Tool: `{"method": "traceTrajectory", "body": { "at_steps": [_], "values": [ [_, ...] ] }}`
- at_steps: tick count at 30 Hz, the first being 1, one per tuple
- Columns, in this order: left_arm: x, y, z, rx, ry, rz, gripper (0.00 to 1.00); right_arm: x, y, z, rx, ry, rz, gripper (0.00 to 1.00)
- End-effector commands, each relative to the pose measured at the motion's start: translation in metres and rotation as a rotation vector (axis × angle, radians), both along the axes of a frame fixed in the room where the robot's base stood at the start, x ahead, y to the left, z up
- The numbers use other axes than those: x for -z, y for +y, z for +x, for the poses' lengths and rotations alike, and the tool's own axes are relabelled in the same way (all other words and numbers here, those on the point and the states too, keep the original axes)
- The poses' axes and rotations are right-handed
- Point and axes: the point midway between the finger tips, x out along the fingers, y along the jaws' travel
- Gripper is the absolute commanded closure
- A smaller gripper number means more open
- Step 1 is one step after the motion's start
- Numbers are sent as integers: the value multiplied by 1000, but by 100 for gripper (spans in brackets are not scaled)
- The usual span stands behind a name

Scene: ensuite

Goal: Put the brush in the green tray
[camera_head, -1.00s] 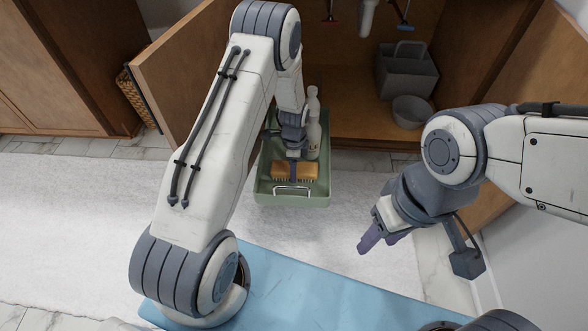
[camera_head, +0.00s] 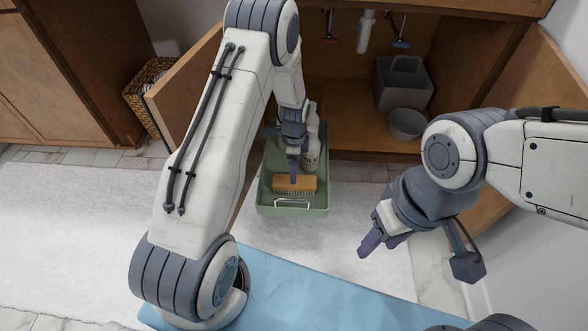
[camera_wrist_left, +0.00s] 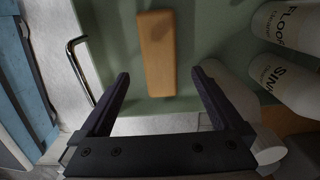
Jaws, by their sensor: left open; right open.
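The brush (camera_head: 306,184), with an orange-brown wooden back and pale bristles, lies inside the green tray (camera_head: 306,210) near its handle end. In the left wrist view the brush (camera_wrist_left: 156,54) lies on the tray floor beyond my fingertips, with a gap around it. My left gripper (camera_head: 294,176) is just above the brush in the head view. In the left wrist view this gripper (camera_wrist_left: 160,85) has its fingers spread with nothing between them. My right gripper (camera_head: 378,240) is open and empty, away to the right of the tray above the rug.
White bottles (camera_head: 312,150) stand in the tray's far part. The open cabinet holds a grey caddy (camera_head: 404,86) and a grey bowl (camera_head: 407,123). Cabinet doors stand open on both sides. A wicker basket (camera_head: 148,88) is at the left. The white rug (camera_head: 80,220) is clear.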

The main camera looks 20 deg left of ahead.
Motion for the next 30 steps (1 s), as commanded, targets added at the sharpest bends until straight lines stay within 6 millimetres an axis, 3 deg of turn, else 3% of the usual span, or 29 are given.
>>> {"method": "traceTrajectory", "body": {
  "at_steps": [1, 3, 10, 14, 16, 20, 24, 30],
  "values": [
    [-17, 0, 0, 0, 0, 0, 0, -12, 0, 0, 0, 0, 0, 50],
    [-27, 0, 0, 0, 0, 0, 0, -18, 0, 0, 0, 0, 0, 50],
    [-48, -3, 0, -4, -1, -1, 0, -26, 0, 0, 0, 0, 0, 50],
    [-83, -30, -8, -48, -11, -4, 0, -26, 0, 0, 0, 0, 0, 50],
    [-115, -56, -20, -97, -18, -11, 0, -26, 0, 0, 0, 0, 0, 50],
    [-180, -107, -67, -220, -20, -27, 0, -26, 0, 0, 0, 0, 0, 50],
    [-236, -144, -136, -359, -14, -51, 0, -25, 0, 0, 0, 0, 0, 50],
    [-279, -158, -234, -534, 7, -78, 0, -25, 0, 0, 0, 0, 0, 50]
  ]
}}
